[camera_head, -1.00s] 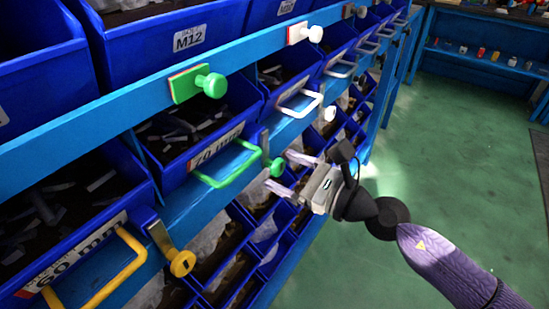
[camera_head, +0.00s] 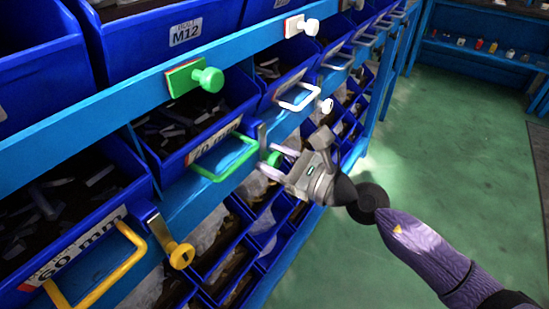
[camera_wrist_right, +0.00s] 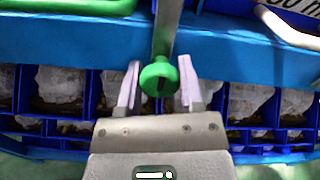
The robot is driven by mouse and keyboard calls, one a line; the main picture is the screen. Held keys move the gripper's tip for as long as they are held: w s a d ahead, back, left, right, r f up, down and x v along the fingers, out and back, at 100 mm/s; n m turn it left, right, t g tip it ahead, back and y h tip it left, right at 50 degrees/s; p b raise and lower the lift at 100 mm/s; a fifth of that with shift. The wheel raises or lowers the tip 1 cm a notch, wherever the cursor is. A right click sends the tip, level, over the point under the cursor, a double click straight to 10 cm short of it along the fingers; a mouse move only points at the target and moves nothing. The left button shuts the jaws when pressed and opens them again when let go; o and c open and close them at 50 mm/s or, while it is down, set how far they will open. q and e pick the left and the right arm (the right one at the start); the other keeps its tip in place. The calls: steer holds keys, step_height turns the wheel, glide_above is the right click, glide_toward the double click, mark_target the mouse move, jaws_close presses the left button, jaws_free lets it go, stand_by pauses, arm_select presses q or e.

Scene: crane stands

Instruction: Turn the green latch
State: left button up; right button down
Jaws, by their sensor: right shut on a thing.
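The green latch (camera_head: 273,157) is a round green knob on a metal bar, beside the drawer with the green handle (camera_head: 226,160). In the right wrist view the latch knob (camera_wrist_right: 158,76) sits between the two pale fingers, and its bar runs up from it. My right gripper (camera_head: 277,162) is shut on the knob, with one finger on each side; the exact contact is hard to see. It also shows in the right wrist view (camera_wrist_right: 159,90). My left gripper is not in view.
A second green knob (camera_head: 208,79) sits on a green plate on the upper rail. A yellow knob (camera_head: 180,255) and yellow handle (camera_head: 128,258) are at lower left, a white handle (camera_head: 299,96) and knobs further along. Small-parts bins are below. The green floor (camera_head: 450,150) is clear.

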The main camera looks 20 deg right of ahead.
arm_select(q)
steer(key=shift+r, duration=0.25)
arm_select(e)
steer(key=shift+r+m, duration=0.1)
steer(key=shift+m, duration=0.2)
steer(key=m+p, duration=0.2)
steer(key=m, duration=0.1)
steer(key=m+p, duration=0.2)
steer(key=m, duration=0.3)
steer(key=shift+r+p, duration=0.1)
steer(key=shift+p, duration=0.3)
steer(key=m+p, duration=0.2)
steer(key=m, duration=0.2)
steer(key=m+p, duration=0.1)
steer(key=m, duration=0.2)
steer(key=shift+m+p, duration=0.35)
steer(key=shift+m, duration=0.05)
arm_select(q)
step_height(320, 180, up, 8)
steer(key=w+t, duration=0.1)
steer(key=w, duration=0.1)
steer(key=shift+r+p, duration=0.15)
steer(key=shift+p, duration=0.15)
arm_select(e)
steer(key=shift+m, duration=0.7)
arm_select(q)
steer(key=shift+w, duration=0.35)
arm_select(e)
steer(key=shift+c, duration=1.1)
jaws_free()
